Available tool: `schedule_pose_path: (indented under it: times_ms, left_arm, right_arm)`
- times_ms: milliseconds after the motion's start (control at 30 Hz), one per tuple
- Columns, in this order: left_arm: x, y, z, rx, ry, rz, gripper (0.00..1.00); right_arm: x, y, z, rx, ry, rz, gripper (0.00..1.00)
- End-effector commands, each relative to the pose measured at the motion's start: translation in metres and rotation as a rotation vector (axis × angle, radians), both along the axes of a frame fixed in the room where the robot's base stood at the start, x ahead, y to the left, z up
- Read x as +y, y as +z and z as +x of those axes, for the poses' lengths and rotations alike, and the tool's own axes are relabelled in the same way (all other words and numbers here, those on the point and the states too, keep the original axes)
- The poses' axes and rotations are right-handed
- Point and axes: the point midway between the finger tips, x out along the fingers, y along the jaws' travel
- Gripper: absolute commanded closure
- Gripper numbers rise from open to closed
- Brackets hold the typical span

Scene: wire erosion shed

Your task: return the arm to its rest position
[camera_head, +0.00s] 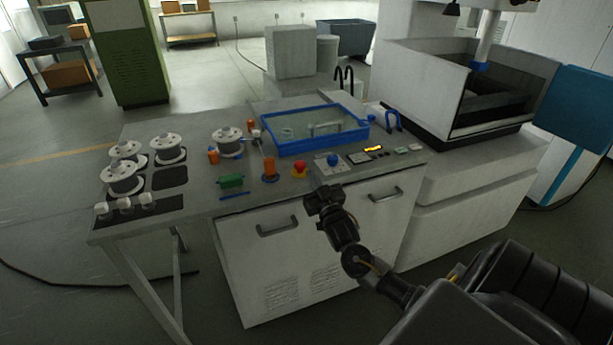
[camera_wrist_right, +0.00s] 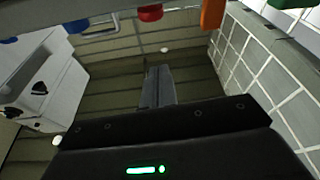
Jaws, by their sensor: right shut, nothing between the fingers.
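My right arm comes in from the lower right of the head view. Its gripper (camera_head: 322,197) is in front of the bench's front edge, close to the panel with the blue knob (camera_head: 333,160). In the right wrist view the fingers (camera_wrist_right: 157,88) are together with nothing between them. My left gripper is not in view in either picture.
The bench (camera_head: 150,228) carries a blue-rimmed tray (camera_head: 262,149), a red button (camera_head: 300,169), a green block (camera_head: 231,181) and several wire spools (camera_head: 123,178). A machine with an open tank (camera_head: 425,85) stands right. Floor at the lower left is mostly clear.

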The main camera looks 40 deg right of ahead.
Motion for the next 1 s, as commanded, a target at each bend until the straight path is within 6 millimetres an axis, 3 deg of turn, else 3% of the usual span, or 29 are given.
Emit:
schedule_pose_path:
  times_ms: [267, 367, 433, 567, 733, 867, 1000]
  left_arm:
    - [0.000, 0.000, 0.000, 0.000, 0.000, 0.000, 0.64]
    - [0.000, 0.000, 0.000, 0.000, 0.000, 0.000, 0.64]
    - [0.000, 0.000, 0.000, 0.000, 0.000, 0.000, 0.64]
    - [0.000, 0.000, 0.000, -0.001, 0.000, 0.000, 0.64]
    - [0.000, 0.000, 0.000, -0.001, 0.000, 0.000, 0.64]
    - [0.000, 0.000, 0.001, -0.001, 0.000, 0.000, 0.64]
    - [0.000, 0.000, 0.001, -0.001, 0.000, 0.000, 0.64]
  right_arm:
    - [0.000, -0.001, 0.000, 0.002, 0.001, -0.001, 1.00]
    - [0.001, -0.016, 0.000, 0.034, -0.001, 0.001, 1.00]
    - [0.001, -0.042, 0.000, 0.089, -0.004, 0.003, 1.00]
    - [0.006, -0.119, -0.008, 0.254, -0.009, 0.005, 1.00]
    - [0.020, -0.242, -0.044, 0.525, 0.001, 0.012, 1.00]
    - [0.039, -0.335, -0.093, 0.742, 0.023, 0.022, 1.00]
    - [0.066, -0.424, -0.162, 0.968, 0.061, 0.039, 1.00]
